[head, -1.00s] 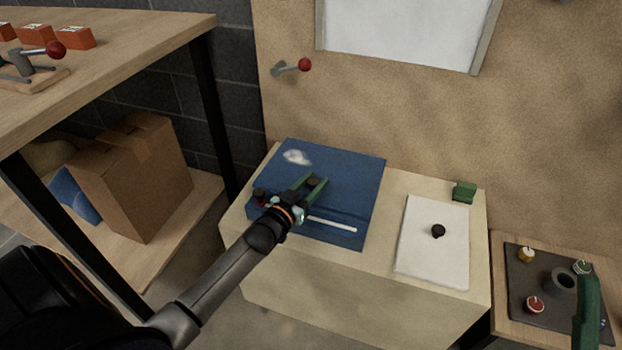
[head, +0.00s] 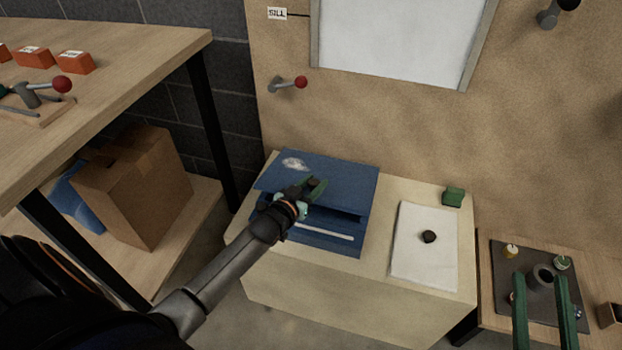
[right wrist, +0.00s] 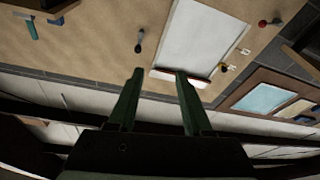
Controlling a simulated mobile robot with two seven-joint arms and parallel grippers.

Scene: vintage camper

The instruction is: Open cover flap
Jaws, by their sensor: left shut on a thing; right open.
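The blue cover flap (head: 345,183) sits on top of a blue case (head: 325,247) on the pale chest. Its front edge is lifted, and a dark gap with a white strip (head: 325,231) shows beneath it. My left gripper (head: 315,187) is shut on the cover flap near its front; the fingers partly hide the grip point. My right gripper (head: 541,280) is open and empty at the lower right of the head view, and it also shows in the right wrist view (right wrist: 157,76).
A red-tipped lever (head: 300,83) sticks out of the wall behind. A dark panel with knobs (head: 500,285) is at the right. A workbench (head: 130,60) stands left.

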